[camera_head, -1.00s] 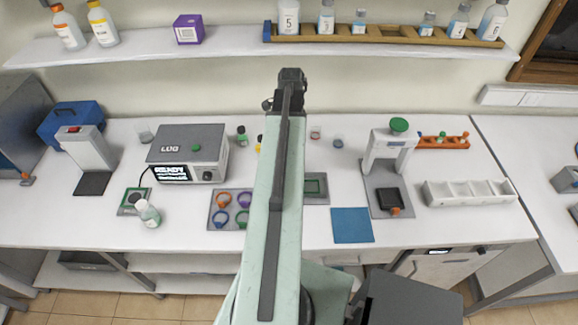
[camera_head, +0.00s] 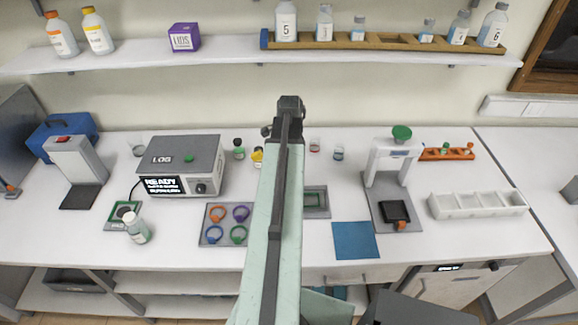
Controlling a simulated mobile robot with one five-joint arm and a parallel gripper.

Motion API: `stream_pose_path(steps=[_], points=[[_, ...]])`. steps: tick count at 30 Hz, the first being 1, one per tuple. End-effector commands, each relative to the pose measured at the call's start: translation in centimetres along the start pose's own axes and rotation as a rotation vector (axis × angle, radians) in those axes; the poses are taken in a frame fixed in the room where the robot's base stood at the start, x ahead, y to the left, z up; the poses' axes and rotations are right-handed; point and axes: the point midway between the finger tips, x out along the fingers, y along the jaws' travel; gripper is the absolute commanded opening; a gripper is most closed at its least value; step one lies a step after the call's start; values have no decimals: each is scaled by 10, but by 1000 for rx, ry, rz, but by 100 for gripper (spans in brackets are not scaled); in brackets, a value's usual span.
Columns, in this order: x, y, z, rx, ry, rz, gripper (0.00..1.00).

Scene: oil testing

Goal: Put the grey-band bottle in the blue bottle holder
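A small pale bottle (camera_head: 137,229) stands on the bench at left, beside a green-edged pad; I cannot tell whether its band is grey. Four coloured ring holders sit on a grey tray (camera_head: 207,213): orange and purple behind, the blue bottle holder (camera_head: 214,235) front left, green front right. The blue ring looks empty. My arm reaches forward over the bench, right of the tray, and hides part of the bench. My gripper is not visible.
A grey box reading READY (camera_head: 183,166) stands behind the bottle. A blue mat (camera_head: 355,240), a press-like stand (camera_head: 389,180) and a white divided tray (camera_head: 478,203) are to the right. More bottles stand on the wall shelf (camera_head: 225,51).

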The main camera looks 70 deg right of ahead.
Motion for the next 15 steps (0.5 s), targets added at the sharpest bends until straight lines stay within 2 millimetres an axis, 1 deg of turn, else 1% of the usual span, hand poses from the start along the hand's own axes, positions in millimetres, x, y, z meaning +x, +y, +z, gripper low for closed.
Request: stream_pose_path(steps=[1,9,12,13,14,15], points=[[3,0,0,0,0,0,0],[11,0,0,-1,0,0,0],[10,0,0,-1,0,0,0],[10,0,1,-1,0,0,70],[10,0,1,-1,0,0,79],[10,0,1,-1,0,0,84]])
